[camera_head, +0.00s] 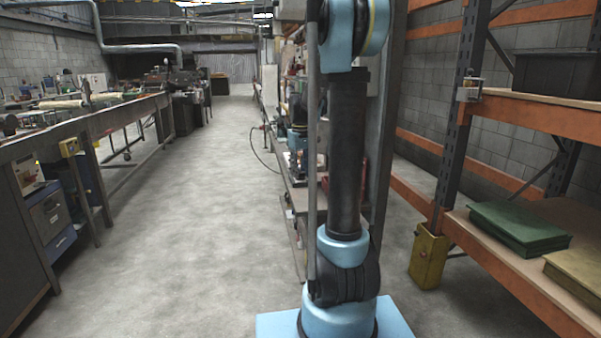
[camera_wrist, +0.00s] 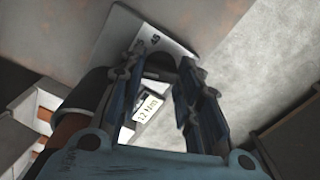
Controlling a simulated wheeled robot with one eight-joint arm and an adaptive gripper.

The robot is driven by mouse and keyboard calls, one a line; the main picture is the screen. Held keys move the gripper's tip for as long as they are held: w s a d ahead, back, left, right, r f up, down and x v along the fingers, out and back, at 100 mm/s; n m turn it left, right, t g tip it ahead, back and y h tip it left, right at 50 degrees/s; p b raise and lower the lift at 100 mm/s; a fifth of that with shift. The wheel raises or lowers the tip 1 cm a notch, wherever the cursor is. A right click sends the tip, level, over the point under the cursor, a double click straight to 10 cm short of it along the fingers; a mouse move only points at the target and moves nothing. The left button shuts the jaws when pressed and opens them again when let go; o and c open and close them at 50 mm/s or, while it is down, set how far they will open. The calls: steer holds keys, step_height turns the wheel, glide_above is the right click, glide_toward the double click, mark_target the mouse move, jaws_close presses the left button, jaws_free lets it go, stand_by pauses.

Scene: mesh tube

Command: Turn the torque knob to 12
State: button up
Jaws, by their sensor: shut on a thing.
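In the wrist view my gripper (camera_wrist: 163,68) reaches up the picture with a finger on each side. A dark, rounded piece, which looks like the torque knob (camera_wrist: 160,65), sits between the fingertips, and the fingers are shut on it. Much of it is hidden by the fingers and shadow. A pale metal plate (camera_wrist: 128,32) with a small dark marking lies behind it; I cannot read the marking for sure. The head view shows neither the knob nor my gripper.
In the head view a long workbench (camera_head: 110,118) runs along the left and orange-framed shelving (camera_head: 540,110) stands on the right. A yellow post guard (camera_head: 427,258) is at the shelving's foot. The concrete aisle floor (camera_head: 190,220) is clear.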

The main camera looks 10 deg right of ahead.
mark_target(301, 173)
steer(key=o, duration=0.8)
steer(key=shift+c, duration=0.2)
step_height(301, 173, up, 12)
steer(key=s+f+m+t, duration=0.1)
steer(key=s+f, duration=0.3)
steer(key=s, duration=0.6)
steer(key=s+f+m, duration=0.1)
steer(key=s+f, duration=0.3)
steer(key=s, duration=0.7)
steer(key=s+f+m+t, duration=0.1)
steer(key=s+f, duration=1.3)
steer(key=shift+a+m, duration=0.15)
steer(key=shift+m, duration=0.25)
